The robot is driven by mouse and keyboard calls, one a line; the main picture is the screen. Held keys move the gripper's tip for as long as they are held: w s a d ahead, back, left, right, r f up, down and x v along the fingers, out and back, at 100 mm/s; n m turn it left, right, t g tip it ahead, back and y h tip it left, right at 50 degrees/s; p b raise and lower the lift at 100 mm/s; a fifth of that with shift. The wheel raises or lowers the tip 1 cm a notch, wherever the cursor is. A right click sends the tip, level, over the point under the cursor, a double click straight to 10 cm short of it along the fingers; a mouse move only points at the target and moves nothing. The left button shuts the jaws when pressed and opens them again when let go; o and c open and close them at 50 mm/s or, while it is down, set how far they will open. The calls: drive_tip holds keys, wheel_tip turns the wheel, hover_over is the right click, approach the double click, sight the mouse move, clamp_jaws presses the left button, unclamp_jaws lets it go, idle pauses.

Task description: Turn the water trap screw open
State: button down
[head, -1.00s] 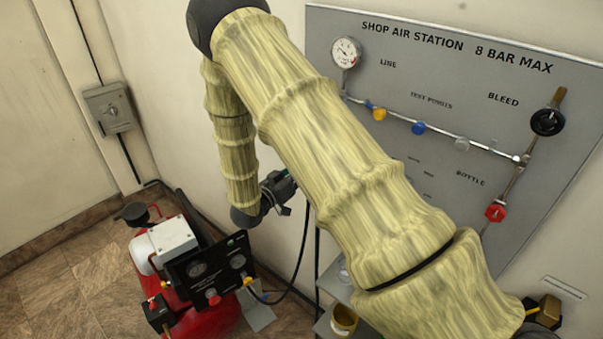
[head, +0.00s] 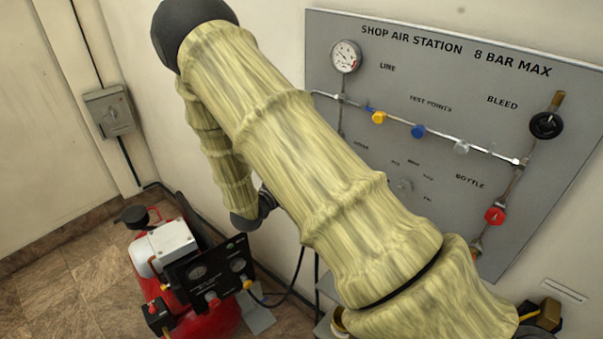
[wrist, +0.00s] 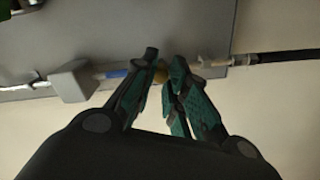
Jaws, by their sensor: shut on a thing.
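In the wrist view my gripper (wrist: 163,68) has its two green-padded fingers closed around a small brass-yellow piece, which looks like the water trap screw (wrist: 160,76). Only a little of the screw shows between the fingertips. It sits at a thin pipe along the lower edge of a grey panel, beside a grey block (wrist: 73,82) and a blue band (wrist: 116,73). In the head view my arm hides the fingers and the screw; how far the screw is turned cannot be told.
The grey air station panel (head: 450,80) carries a gauge (head: 345,56), a black bleed knob (head: 546,125) and a red bottle knob (head: 495,215). A red compressor (head: 205,318) stands on the floor at lower left. A dark hose (wrist: 285,56) runs off to the right in the wrist view.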

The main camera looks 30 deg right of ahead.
drive_tip(key=shift+n, duration=0.8)
drive_tip(key=c, duration=1.4)
unclamp_jaws()
drive_tip(key=shift+o, duration=0.2)
drive_tip(key=shift+a, duration=0.15)
drive_tip(key=v, duration=1.1)
drive_tip(key=shift+a, duration=0.4)
